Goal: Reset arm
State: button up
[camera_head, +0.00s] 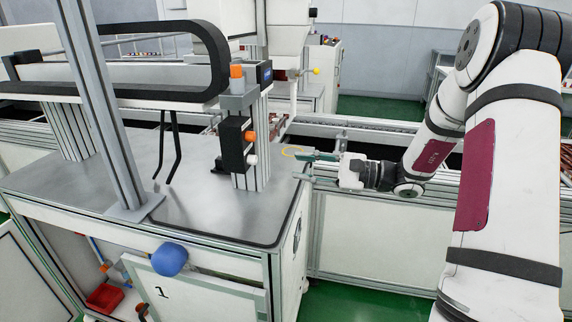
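My arm comes in from the right, a white arm with dark bands and dark red panels. It reaches left, with its forearm low over the conveyor side. My gripper (310,164) is at the right edge of the grey workbench top (215,215). A teal finger part shows at its tip. The fingers are too small to tell whether they are apart.
A metal post with a black block and orange knobs (237,140) stands on the bench, left of my gripper. A slanted aluminium post (95,105) stands further left. A blue knob (169,259) is on the front. Conveyor rails (365,125) run behind. Green floor (365,303) is open below.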

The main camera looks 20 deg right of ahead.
jog(key=shift+s+d, duration=0.45)
jog(key=shift+d, duration=0.15)
jog(key=s+a+r+n+g+h+p, duration=0.2)
jog(key=s+a+r+n+g, duration=0.25)
jog(key=s+a, duration=0.3)
jog(key=s+a+r+n+g+h+p, duration=0.25)
jog(key=s+a+n+g, duration=0.2)
jog(key=s+a, duration=0.35)
jog(key=s+d+r+n+t+h+p, duration=0.1)
jog(key=s+d+r+n+h, duration=0.1)
jog(key=s, duration=0.4)
jog(key=s+d+r+n+h+p, duration=0.2)
jog(key=s+r+h, duration=0.1)
jog(key=s, duration=0.3)
jog(key=s+d+r+n+t+h+p, duration=0.1)
jog(key=s+d+r+n+h, duration=0.1)
jog(key=s+h, duration=0.3)
jog(key=shift+s+r+n+t+p, duration=0.3)
jog(key=shift+s+r+n, duration=0.25)
jog(key=shift+s, duration=0.25)
jog(key=shift+o, duration=0.5)
